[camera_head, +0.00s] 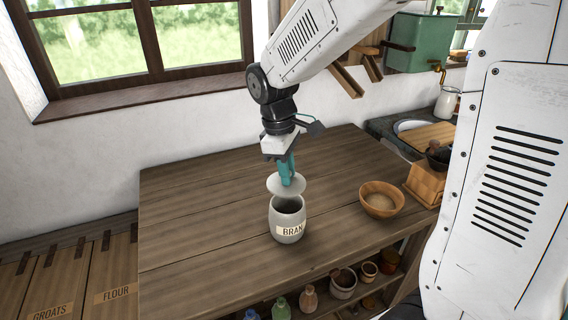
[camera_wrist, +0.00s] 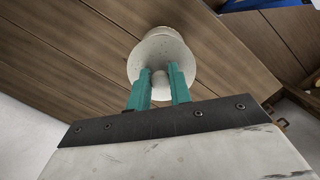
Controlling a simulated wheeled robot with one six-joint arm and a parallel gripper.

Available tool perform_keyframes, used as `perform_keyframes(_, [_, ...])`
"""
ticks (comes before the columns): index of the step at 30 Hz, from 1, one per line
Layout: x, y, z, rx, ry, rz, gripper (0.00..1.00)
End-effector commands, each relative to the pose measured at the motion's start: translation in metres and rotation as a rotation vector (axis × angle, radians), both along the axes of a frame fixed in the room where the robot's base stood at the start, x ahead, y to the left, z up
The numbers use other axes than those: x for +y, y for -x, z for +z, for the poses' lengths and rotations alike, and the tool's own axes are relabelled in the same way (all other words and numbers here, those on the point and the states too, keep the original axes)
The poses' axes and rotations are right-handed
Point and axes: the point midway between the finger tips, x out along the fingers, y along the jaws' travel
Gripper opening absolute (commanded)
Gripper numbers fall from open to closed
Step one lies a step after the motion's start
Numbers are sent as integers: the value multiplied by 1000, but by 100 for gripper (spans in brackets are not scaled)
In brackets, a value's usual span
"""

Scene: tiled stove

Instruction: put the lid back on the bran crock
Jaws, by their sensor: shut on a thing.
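The bran crock (camera_head: 288,229), grey with a "BRAN" label, stands upright on the wooden table (camera_head: 200,215). Its dark mouth shows, open at the front. My gripper (camera_head: 287,174) points down with its teal fingers shut on the knob of the pale round lid (camera_head: 272,186). The lid is held above the crock's mouth, with a gap between them, and looks set a little toward the back left. In the wrist view my gripper (camera_wrist: 161,82) has the round knob (camera_wrist: 160,79) between its fingers. The lid (camera_wrist: 150,50) there covers much of the crock (camera_wrist: 158,32).
A wooden box grinder (camera_head: 426,182) is at the table's right end. Jars and bottles (camera_head: 343,283) stand on the shelf below. The table's left part is clear.

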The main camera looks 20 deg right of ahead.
Motion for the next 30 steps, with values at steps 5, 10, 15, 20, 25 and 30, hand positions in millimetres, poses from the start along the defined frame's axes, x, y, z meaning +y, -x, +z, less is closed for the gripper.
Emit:
perform_keyframes(5, [0, 1, -19, 3, 1, -1, 0])
perform_keyframes(10, [1, 1, -35, 4, 1, 1, 0])
perform_keyframes(15, [2, 0, -47, 3, 1, 2, 0])
perform_keyframes(20, [2, 0, -52, 1, 0, 3, 0])
perform_keyframes(25, [2, 0, -53, 1, 0, 3, 0])
perform_keyframes(30, [2, 0, -53, 1, 0, 3, 0])
